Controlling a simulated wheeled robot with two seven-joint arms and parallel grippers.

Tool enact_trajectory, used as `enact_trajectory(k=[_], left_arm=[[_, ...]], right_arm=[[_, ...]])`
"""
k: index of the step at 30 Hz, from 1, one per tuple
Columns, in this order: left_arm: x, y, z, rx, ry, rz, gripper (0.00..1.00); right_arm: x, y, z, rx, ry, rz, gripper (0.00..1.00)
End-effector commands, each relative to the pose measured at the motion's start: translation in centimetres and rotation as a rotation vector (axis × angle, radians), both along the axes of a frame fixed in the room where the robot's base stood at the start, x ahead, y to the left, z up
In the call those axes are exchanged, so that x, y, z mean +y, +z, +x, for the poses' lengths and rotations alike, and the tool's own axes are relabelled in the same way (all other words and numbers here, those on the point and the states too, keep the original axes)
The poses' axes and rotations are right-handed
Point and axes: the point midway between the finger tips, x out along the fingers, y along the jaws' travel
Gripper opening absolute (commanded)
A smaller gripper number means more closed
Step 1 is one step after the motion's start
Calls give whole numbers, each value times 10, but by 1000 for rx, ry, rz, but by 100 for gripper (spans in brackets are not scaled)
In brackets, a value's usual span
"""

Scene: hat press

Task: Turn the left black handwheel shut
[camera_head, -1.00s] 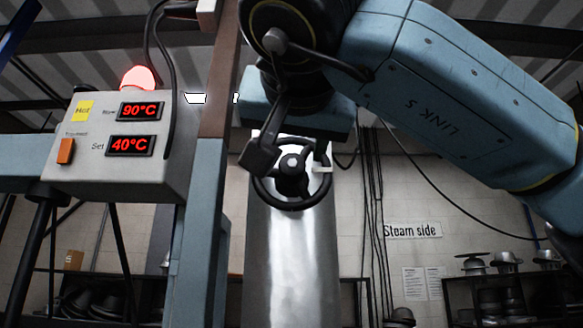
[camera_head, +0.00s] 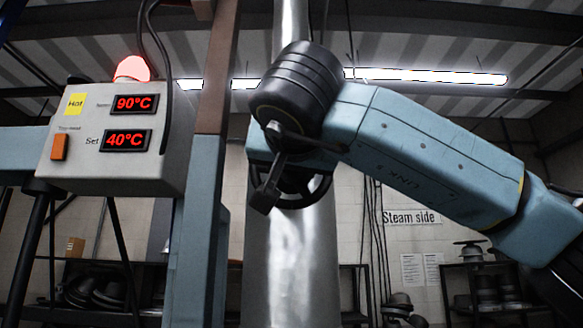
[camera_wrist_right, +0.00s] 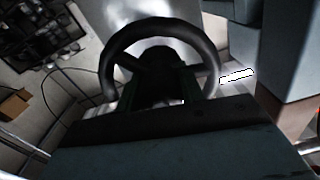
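One black handwheel (camera_head: 308,199) is in view, in front of a shiny metal column. In the head view only its lower rim and part of its inside show below my right arm. In the right wrist view the handwheel (camera_wrist_right: 150,27) shows large, with its upper rim, spokes and dark hub. My right gripper (camera_wrist_right: 162,88) is right at the wheel, its dark fingers reaching into the ring near the hub. The fingertips are too dark to tell whether they close on anything. My left gripper is not in view.
A control box (camera_head: 118,135) with 90°C and 40°C readouts and a lit red lamp (camera_head: 132,69) stands at the left. A blue and brown post (camera_head: 203,180) rises between it and the wheel. Shelves with dark hat forms (camera_head: 100,290) stand behind. A cable hangs by the box.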

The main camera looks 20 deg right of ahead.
Motion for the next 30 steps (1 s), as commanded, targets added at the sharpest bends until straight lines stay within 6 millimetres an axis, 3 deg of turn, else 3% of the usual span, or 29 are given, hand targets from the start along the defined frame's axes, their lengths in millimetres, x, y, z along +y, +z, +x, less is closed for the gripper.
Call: enact_trajectory(k=[4,14,30], left_arm=[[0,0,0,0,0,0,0],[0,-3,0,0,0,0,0],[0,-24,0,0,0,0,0]], right_arm=[[0,0,0,0,0,0,15],[0,0,0,-15,0,54,15],[1,-1,-1,-137,3,473,15]])
